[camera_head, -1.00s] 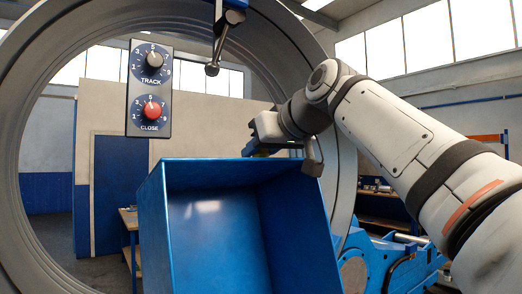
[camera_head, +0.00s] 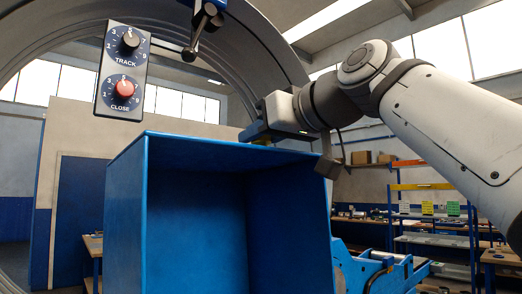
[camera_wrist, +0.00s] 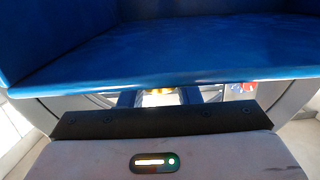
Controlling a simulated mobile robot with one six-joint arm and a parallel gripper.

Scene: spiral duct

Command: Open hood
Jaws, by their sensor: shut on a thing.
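The hood (camera_head: 197,235) is a large blue open box at the middle of the head view, with its hollow side facing me. My gripper (camera_head: 256,136) is at the hood's upper edge, right of its middle, and is shut. What it grips is mostly hidden; it seems to be a part at that edge. In the wrist view the blue hood (camera_wrist: 190,50) fills the top of the picture, and the gripper's fingers (camera_wrist: 160,97) reach under its edge, with a small yellow patch between them.
A panel (camera_head: 123,70) with a black TRACK knob and a red CLOSE knob hangs at the upper left. A large grey ring (camera_head: 262,65) stands behind the hood. A metal lever (camera_head: 196,38) hangs above. Shelves (camera_head: 430,205) and benches stand at the right.

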